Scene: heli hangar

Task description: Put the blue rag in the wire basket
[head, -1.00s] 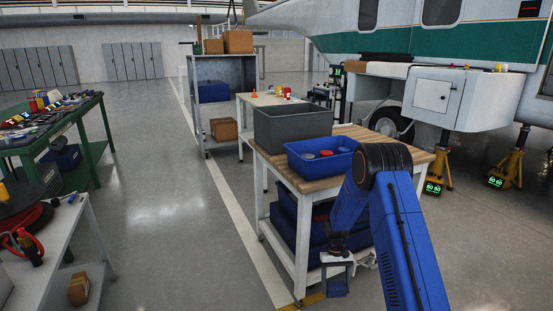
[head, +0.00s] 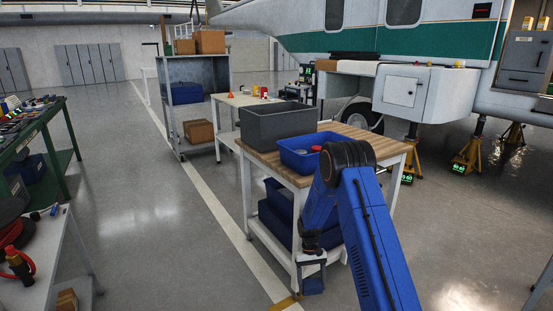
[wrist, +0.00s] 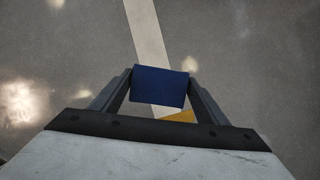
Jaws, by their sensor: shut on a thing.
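My gripper (wrist: 160,88) is shut on the blue rag (wrist: 160,86), which shows as a dark blue piece between the two fingers in the wrist view. In the head view the rag (head: 313,286) hangs low under my gripper (head: 312,272), in front of the near leg of the wood-topped cart. Only grey floor with a white line and a yellow patch shows beneath it in the wrist view. I cannot make out a wire basket in these frames.
The wood-topped cart (head: 372,143) carries a grey bin (head: 270,124) and a blue bin (head: 297,158). A green table (head: 50,160) and a grey bench (head: 52,250) stand at the left. Open floor (head: 140,200) lies between. A helicopter (head: 420,40) fills the back right.

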